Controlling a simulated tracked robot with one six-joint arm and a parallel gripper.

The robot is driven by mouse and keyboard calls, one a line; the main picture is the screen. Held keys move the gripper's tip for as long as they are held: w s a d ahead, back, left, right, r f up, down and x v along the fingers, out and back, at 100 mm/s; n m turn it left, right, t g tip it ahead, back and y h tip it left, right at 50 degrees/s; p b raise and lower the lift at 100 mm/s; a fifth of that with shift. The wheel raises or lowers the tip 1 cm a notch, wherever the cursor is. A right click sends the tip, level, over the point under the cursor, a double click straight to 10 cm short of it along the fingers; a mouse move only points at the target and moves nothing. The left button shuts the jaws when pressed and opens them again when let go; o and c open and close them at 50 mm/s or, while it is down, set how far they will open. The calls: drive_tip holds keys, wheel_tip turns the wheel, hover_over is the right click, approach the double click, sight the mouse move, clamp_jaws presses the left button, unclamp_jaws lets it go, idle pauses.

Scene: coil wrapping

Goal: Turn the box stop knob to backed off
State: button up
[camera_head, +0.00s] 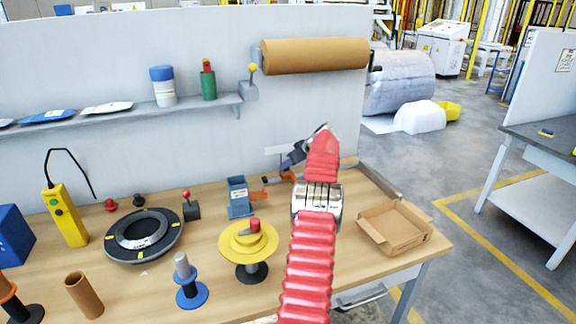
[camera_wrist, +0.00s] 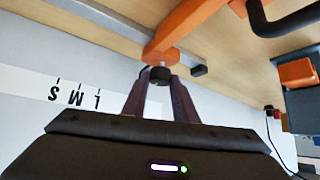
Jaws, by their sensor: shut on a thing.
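In the wrist view, a small black knob (camera_wrist: 159,75) sits at the end of an orange stop arm (camera_wrist: 178,33). My gripper (camera_wrist: 160,82) is shut on this knob, with one dark finger on each side of it. A white label strip (camera_wrist: 75,95) with the letters S, M and L, upside down here, is on the wall beside it. In the head view, my gripper (camera_head: 290,163) is at the back of the bench near the wall. A bit of the orange stop (camera_head: 287,175) shows beneath it; the knob is hidden there. I cannot read the knob's setting.
A blue holder (camera_head: 239,197) and a yellow reel (camera_head: 248,240) stand left of my arm. An open cardboard box (camera_head: 395,228) lies to the right. A brown paper roll (camera_head: 314,56) hangs on the wall above. A grey rail (camera_wrist: 108,24) runs near the stop.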

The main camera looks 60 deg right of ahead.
drive_tip(key=shift+f, duration=0.15)
drive_tip(key=o, duration=1.1)
drive_tip(key=shift+r, duration=0.2)
drive_tip(key=v, duration=1.3)
drive_tip(key=shift+s+r, duration=0.15)
drive_tip(key=shift+s, duration=0.1)
drive_tip(key=shift+a, duration=0.1)
